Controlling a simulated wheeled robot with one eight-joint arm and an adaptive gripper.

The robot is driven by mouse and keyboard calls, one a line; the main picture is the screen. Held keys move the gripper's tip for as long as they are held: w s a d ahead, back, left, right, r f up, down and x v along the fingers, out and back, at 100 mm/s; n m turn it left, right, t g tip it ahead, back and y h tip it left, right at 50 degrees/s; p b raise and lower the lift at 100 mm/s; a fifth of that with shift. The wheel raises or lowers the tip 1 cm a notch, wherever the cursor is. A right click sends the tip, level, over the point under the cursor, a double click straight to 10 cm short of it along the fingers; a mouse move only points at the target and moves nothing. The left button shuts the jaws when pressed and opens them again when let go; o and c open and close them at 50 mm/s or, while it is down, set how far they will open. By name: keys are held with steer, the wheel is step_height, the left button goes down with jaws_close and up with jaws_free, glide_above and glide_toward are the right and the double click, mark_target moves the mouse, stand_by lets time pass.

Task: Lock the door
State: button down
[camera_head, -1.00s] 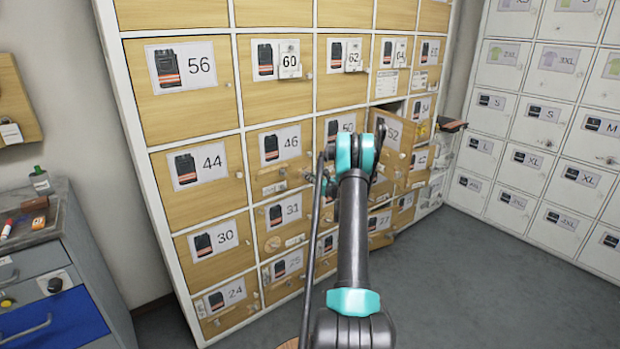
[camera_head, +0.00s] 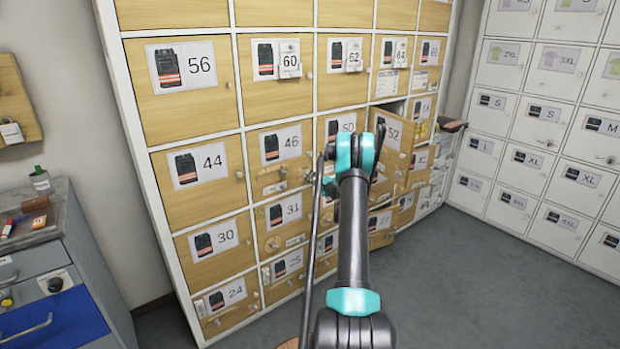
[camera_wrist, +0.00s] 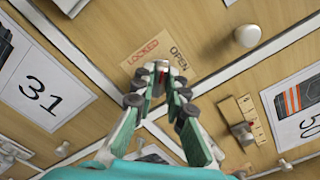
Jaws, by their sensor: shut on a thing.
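In the wrist view my gripper (camera_wrist: 161,88) reaches to a wooden locker door (camera_wrist: 200,20). Its fingertips are closed on a small lock knob (camera_wrist: 162,67), partly hidden between them, with a bit of red showing. A label at the knob reads LOCKED (camera_wrist: 146,48) on the left and OPEN (camera_wrist: 179,58) on the right. A round white door knob (camera_wrist: 247,36) is on the same door. The door's number is out of the wrist view; it lies beside doors 31 and 50. In the head view my arm hides the gripper.
Door 52 (camera_head: 394,135) stands ajar right of my arm, and a lower door (camera_head: 381,220) also stands open. Another lock fitting (camera_wrist: 242,131) sits on door 50. White lockers (camera_head: 540,150) line the right side. A grey cabinet with a blue drawer (camera_head: 55,320) stands at left.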

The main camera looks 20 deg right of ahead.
steer(key=n, duration=0.4)
steer(key=shift+f+n, duration=0.1)
steer(key=shift+n, duration=0.2)
steer(key=shift+f+n, duration=0.1)
steer(key=shift+n, duration=2.5)
steer(key=shift+a, duration=0.1)
steer(key=c, duration=1.5)
jaws_free()
steer(key=shift+c, duration=0.2)
steer(key=v, duration=1.2)
